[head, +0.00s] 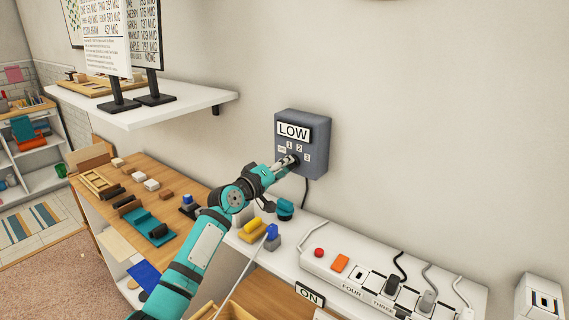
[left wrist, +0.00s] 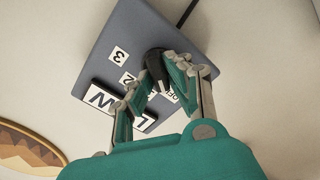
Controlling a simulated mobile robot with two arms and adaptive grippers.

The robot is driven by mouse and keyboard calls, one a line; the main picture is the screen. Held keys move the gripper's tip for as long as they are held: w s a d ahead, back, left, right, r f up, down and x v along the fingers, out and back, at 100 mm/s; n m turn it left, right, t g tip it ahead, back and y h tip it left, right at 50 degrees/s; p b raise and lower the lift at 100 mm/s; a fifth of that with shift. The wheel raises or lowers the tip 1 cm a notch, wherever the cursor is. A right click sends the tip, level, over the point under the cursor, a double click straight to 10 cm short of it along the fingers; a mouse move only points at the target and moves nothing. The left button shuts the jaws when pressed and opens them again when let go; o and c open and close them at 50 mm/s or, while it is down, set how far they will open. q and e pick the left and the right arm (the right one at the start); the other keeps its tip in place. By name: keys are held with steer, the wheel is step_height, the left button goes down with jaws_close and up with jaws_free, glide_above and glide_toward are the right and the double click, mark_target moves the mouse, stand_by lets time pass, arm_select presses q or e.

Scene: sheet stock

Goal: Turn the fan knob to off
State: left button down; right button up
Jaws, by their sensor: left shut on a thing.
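The grey fan control box (head: 319,168) is on the wall and carries a LOW sign (head: 293,131). Small labels 1, 2, 3 and one that looks like OFF surround its knob. In the left wrist view the box (left wrist: 137,35) appears turned, with the 3 label (left wrist: 118,54) clear of the fingers. My left gripper (head: 290,161) is at the box, shut on the black knob (left wrist: 155,66). The fingers, also in the left wrist view (left wrist: 154,80), hide part of the knob, and I cannot tell exactly where it points. My right gripper is out of view.
Below the box, a white ledge (head: 313,236) holds a power strip (head: 345,277) with plugs and cords. A wooden bench (head: 178,184) with small blocks is at left. A white shelf (head: 160,108) with signs is on the wall at upper left. The wall right of the box is bare.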

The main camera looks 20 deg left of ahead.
arm_select(q)
steer(key=shift+n, duration=0.5)
steer(key=c, duration=1.3)
jaws_free()
steer(key=shift+a, duration=0.1)
steer(key=v, duration=1.2)
steer(key=shift+f, duration=0.1)
